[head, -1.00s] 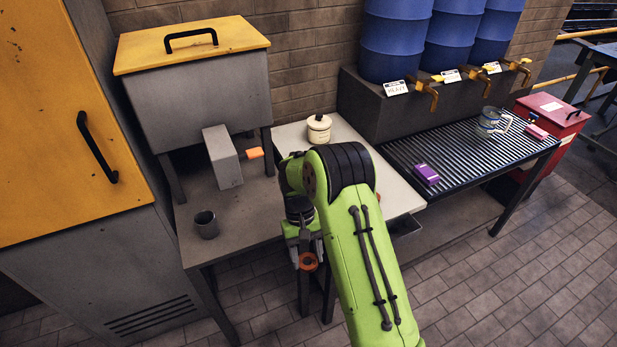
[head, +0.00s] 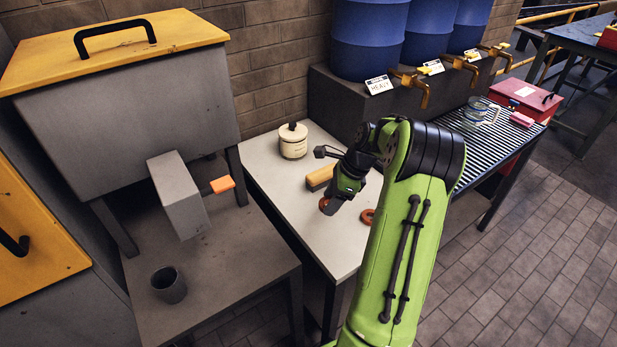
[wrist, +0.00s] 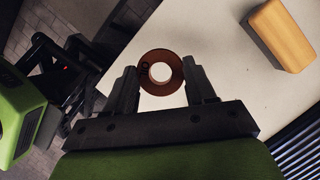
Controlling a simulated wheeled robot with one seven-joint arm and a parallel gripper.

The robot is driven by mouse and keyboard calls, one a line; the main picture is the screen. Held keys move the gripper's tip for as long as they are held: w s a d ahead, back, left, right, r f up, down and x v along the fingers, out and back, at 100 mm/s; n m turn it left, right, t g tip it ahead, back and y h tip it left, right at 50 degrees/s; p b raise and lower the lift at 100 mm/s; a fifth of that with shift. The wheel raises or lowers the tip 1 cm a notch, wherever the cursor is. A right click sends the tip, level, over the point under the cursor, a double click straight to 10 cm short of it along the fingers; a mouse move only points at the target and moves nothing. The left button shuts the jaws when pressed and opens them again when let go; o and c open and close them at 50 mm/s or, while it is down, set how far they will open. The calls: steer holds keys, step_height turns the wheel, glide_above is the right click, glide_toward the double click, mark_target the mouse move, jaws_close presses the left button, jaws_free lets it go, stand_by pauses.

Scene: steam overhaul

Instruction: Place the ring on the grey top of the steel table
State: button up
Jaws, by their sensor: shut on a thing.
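My gripper (head: 332,205) is shut on an orange-brown ring (head: 324,204), over the pale top of the middle table (head: 290,200). In the wrist view the ring (wrist: 149,83) sits between the two fingers (wrist: 162,88), with the pale top seen through its hole. I cannot tell whether the ring touches that top. A second orange-brown ring (head: 367,215) shows on the pale top, partly hidden by my arm. To the left stands a darker table with a grey top (head: 235,245).
A wooden-backed block (head: 319,177) and a lidded cream jar (head: 293,142) stand on the pale table. A ribbed drain table (head: 470,130) is at the right, behind my arm.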

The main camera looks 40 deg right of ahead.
mark_target(329, 228)
steer(key=shift+s+d+m, duration=0.15)
steer(key=shift+d+m, duration=0.45)
steer(key=shift+d+f+h+b, duration=0.1)
steer(key=shift+f+h+b, duration=0.2)
step_height(329, 228, down, 9)
steer(key=b, duration=0.4)
steer(key=shift+s+f, duration=0.1)
steer(key=shift+f, duration=0.05)
steer(key=o, duration=1.2)
